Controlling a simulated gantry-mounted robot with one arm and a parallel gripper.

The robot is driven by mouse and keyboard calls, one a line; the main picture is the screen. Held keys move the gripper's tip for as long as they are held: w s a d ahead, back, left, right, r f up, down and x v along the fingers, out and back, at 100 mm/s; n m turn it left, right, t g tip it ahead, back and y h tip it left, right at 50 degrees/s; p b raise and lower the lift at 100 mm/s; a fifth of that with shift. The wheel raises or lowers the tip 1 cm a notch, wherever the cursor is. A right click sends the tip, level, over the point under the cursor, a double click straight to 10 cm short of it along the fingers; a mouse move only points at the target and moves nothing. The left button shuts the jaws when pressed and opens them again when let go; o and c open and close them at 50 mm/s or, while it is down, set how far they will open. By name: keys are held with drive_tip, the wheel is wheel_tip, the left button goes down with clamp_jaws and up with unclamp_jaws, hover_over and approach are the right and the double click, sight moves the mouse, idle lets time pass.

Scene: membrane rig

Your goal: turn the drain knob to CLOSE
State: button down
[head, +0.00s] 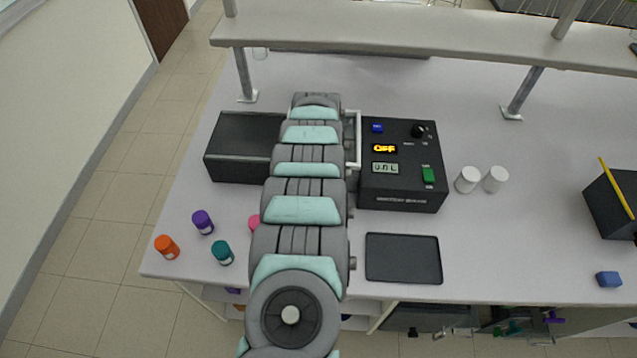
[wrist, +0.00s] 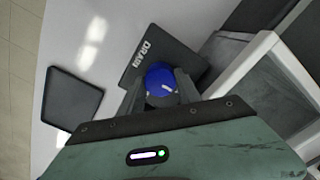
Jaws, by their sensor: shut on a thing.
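The drain knob (wrist: 158,75) is a round blue knob with a white pointer mark, seen in the wrist view. It sits on a dark plate (wrist: 145,46) lettered "DRAIN". My gripper (wrist: 162,90) is shut on the knob, with a dark finger on either side of it. The white mark shows near the edge facing my gripper. No CLOSE lettering can be read; part of the plate is hidden by the fingers. In the head view my arm hides the knob and my gripper.
A black control box (head: 402,192) with lit displays and a white frame (head: 357,140) stand beside my arm. A dark tray (head: 403,258) lies in front. Several coloured-capped bottles stand at left, and two white cups (head: 467,180) at right. A shelf (head: 420,32) spans the back.

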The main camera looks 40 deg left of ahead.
drive_tip(key=c, duration=0.8)
unclamp_jaws()
drive_tip(key=shift+c, duration=0.2)
wheel_tip(320, 180, up, 11)
drive_tip(key=b, duration=0.1)
drive_tip(key=shift+f, duration=0.1)
